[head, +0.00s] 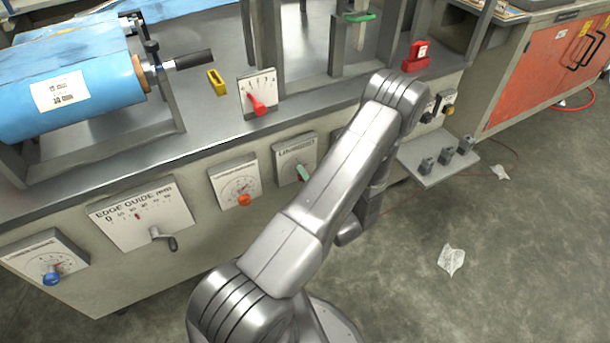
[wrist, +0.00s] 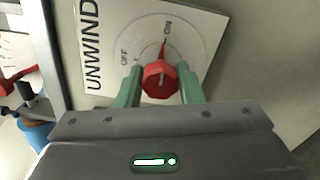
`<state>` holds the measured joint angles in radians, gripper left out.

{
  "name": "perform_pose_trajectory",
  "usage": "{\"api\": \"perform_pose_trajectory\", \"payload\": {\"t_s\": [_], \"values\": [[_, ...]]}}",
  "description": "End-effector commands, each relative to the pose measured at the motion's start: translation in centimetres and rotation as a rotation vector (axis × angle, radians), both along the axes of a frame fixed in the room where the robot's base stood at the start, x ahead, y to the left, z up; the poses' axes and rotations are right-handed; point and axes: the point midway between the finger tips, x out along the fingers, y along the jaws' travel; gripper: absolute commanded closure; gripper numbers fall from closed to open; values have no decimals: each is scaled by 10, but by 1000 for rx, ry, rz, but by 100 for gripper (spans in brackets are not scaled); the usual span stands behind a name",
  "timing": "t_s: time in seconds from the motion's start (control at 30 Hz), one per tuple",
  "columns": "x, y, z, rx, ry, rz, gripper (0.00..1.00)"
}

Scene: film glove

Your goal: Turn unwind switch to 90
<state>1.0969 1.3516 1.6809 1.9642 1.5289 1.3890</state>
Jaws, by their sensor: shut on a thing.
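In the wrist view, the unwind switch is a red knob (wrist: 160,80) on a white round-dial plate (wrist: 100,60). The plate reads UNWIND, with OFF at the left and ON at the upper right. A red pointer line on the dial runs up toward ON. My gripper (wrist: 160,85) has its two green fingers on either side of the knob and is shut on it. In the head view my arm hides the unwind switch and my gripper.
In the head view, the machine front carries an edge guide panel (head: 140,215) with a crank, a blue knob (head: 52,277), an orange knob (head: 244,200) and a green-handled dial (head: 304,173). A low shelf with small grey blocks (head: 430,172) juts out at right. The floor is mostly open.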

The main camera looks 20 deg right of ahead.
Motion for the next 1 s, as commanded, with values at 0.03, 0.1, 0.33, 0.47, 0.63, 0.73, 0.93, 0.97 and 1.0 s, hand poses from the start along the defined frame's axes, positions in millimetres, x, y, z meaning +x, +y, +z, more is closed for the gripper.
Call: {"api": "perform_pose_trajectory", "payload": {"t_s": [0.03, 0.1, 0.33, 0.47, 0.63, 0.73, 0.93, 0.97, 1.0], "values": [[-1, 0, 0, 18, 3, -1, 89], [-1, 0, 0, 39, 5, -1, 89], [0, 0, -1, 73, 8, -1, 89], [0, 0, -1, 76, 8, -1, 89], [0, 0, -1, 76, 8, -1, 89], [0, 0, -1, 76, 8, -2, 62], [0, 0, -1, 75, 7, 0, 45], [0, 0, -1, 74, 7, 0, 45], [0, 0, -1, 74, 7, 0, 45]]}}
